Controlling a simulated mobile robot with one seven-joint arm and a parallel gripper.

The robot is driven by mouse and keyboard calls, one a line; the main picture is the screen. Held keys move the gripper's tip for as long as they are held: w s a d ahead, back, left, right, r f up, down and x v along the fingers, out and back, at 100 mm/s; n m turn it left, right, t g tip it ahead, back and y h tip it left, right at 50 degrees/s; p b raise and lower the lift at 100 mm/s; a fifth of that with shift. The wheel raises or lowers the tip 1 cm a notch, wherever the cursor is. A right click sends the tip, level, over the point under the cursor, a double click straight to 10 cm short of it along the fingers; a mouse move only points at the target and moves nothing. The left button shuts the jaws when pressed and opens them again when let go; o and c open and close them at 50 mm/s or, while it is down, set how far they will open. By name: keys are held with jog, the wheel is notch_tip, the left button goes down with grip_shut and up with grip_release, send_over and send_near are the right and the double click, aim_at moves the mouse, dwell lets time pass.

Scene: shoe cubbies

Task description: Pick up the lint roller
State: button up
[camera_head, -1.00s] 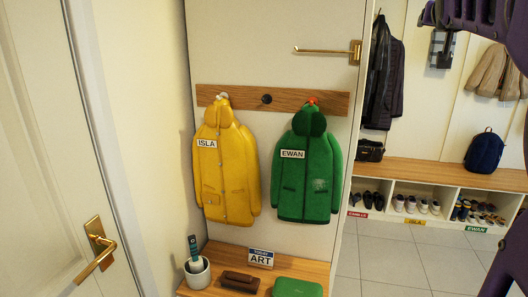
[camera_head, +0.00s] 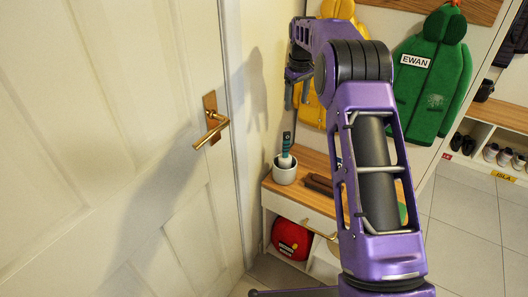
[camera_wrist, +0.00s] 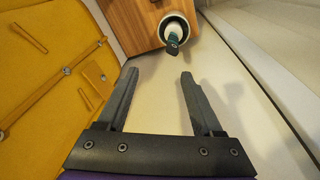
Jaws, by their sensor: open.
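The lint roller (camera_head: 286,149) has a teal and dark handle that sticks up out of a white cup (camera_head: 284,175) on the wooden bench top. Its lower part is hidden in the cup. In the wrist view, the lint roller (camera_wrist: 172,42) and the white cup (camera_wrist: 184,20) show at the top, beyond my fingertips and a little right of the middle. My gripper (camera_wrist: 158,75) is open, with nothing between its fingers. In the head view my gripper (camera_head: 296,92) hangs above the cup, clear of the roller and close to the yellow coat.
A yellow coat (camera_wrist: 45,70) hangs close on the left in the wrist view. A green coat (camera_head: 432,75) hangs to the right. A brown brush (camera_head: 318,184) lies beside the cup. A white door (camera_head: 110,130) and wall stand on the left. A red helmet (camera_head: 291,240) sits below the bench.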

aim_at(286, 134)
jog(key=shift+g+y, duration=0.4)
jog(key=shift+y, duration=0.1)
jog(key=f, duration=0.4)
jog(key=a+f+b, duration=0.1)
jog(key=f, duration=0.4)
jog(key=a+f+b, duration=0.1)
jog(key=f, duration=0.3)
jog(key=shift+w+a+f, duration=0.2)
jog(key=shift+w+f, duration=0.05)
jog(key=shift+w, duration=0.05)
jog(key=shift+w+f+b, duration=0.2)
jog(key=shift+w+f, duration=0.05)
jog(key=shift+f, duration=1.3)
jog(key=shift+w+f+b, duration=0.2)
jog(key=shift+f, duration=1.35)
grip_shut()
